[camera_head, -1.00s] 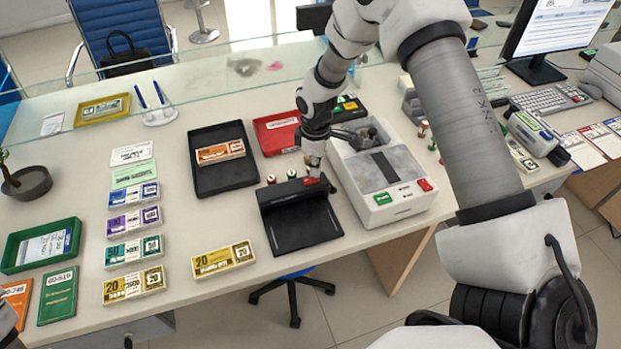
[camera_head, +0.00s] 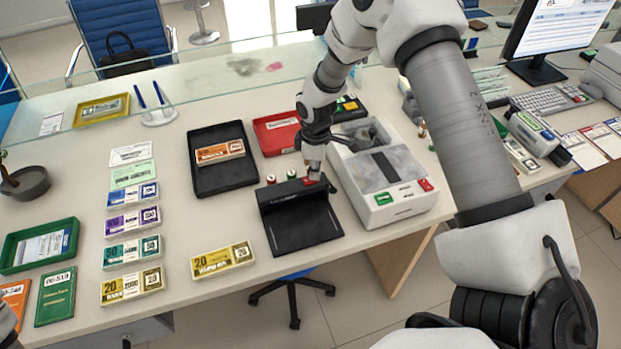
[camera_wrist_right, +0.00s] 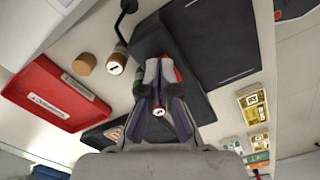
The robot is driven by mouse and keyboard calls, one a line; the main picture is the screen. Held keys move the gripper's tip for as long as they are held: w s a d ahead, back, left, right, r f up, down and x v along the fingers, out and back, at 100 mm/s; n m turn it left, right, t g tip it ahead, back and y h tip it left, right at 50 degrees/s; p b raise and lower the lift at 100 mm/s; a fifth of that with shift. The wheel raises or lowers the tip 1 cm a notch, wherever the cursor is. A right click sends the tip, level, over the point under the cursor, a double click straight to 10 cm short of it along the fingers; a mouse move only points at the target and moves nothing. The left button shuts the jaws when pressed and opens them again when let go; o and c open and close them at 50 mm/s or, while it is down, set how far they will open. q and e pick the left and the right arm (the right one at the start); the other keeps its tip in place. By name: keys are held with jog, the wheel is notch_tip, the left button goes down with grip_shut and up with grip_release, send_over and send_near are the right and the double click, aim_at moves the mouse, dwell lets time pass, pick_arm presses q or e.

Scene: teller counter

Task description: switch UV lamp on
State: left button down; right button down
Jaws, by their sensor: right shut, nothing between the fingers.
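The UV lamp (camera_head: 300,222) is a black unit with a raised hood at the back and a flat dark pad in front. A red switch (camera_head: 309,181) shows on the right of its hood. My right gripper (camera_head: 314,168) is shut and empty, pointing down at the switch. In the right wrist view its fingertips (camera_wrist_right: 160,108) are together over the lamp's hood, and red shows beside them. They partly hide the switch, so I cannot tell its position or whether they touch it. No glow shows on the pad (camera_wrist_right: 215,45).
The white counting machine (camera_head: 385,180) stands close on the lamp's right. A red tray (camera_head: 277,133) and a black tray (camera_head: 222,175) lie behind and to the left. Small stamps (camera_wrist_right: 86,64) stand behind the lamp. A yellow note bundle (camera_head: 222,260) lies at its front left.

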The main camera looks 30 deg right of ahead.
jog(key=shift+f, duration=0.2)
jog(key=shift+r, duration=0.1)
notch_tip(320, 180, up, 2)
jog(key=shift+w+r+p, duration=0.1)
jog(key=shift+p, duration=0.9)
notch_tip(320, 180, up, 2)
jog(key=shift+r+p, duration=0.25)
jog(key=shift+p, duration=0.75)
notch_tip(320, 180, up, 2)
jog(key=shift+r+p, duration=0.15)
jog(key=shift+p, duration=0.85)
